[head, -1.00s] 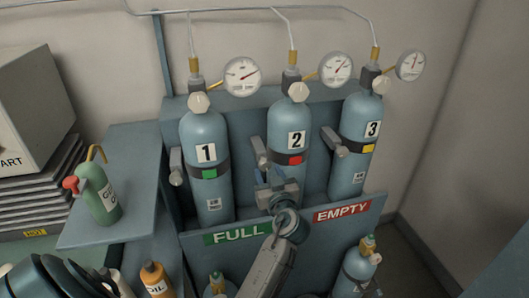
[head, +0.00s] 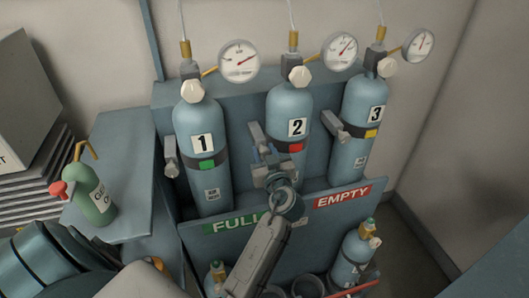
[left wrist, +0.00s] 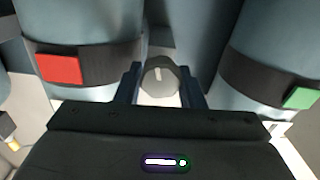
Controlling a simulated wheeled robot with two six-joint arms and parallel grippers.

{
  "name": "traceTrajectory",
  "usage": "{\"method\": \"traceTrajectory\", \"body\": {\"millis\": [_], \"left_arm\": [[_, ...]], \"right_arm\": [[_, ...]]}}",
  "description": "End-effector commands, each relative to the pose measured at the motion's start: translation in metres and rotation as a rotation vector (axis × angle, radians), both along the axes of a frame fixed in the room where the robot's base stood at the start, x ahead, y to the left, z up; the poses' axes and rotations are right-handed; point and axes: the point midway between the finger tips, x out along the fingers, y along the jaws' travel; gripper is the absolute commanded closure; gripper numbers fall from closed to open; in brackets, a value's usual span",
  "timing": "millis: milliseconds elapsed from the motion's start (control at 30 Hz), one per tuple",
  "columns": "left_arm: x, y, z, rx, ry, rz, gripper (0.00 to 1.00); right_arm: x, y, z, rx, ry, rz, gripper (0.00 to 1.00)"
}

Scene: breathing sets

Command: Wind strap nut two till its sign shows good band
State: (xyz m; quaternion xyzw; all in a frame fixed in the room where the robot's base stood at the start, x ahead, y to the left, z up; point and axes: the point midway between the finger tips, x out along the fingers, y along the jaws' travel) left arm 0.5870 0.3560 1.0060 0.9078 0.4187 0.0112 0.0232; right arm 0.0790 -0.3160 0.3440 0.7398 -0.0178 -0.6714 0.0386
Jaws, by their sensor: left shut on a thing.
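Bottle two (head: 289,108) stands in the rack between bottles one (head: 202,125) and three (head: 358,110). Its dark strap carries a red sign (head: 295,147), also in the left wrist view (left wrist: 60,68). Strap nut two (left wrist: 160,78) is a grey knob with a pale mark, left of bottle two in the head view. My left gripper (head: 266,155) is shut on it, one finger on each side in the left wrist view. In the head view the gripper partly hides the nut. My right gripper is not in view.
Strap one shows a green sign (head: 207,165), strap three a yellow sign (head: 371,133). The rack's front panel (head: 310,228) crosses below. Dial gauges (head: 239,61) stand above.

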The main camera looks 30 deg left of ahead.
Motion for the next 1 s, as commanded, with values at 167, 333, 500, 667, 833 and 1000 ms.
{"method": "traceTrajectory", "body": {"millis": [167,333,500,667,833,1000], "left_arm": [[0.000,0.000,-0.001,0.013,0.015,0.000,0.88],[0.000,0.000,-0.001,0.059,0.068,-0.001,0.88],[0.001,0.000,-0.002,0.136,0.158,0.000,0.88],[0.001,-0.001,-0.001,0.223,0.260,-0.001,0.88],[0.002,-0.001,-0.001,0.310,0.364,-0.001,0.88],[0.002,-0.001,-0.001,0.384,0.450,0.001,0.88]], "right_arm": [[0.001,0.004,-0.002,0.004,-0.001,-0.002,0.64],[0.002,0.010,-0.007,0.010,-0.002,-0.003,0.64],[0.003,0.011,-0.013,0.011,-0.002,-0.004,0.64],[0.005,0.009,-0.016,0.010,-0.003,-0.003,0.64],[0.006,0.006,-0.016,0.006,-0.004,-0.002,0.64],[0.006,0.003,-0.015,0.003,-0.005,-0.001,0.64]]}}
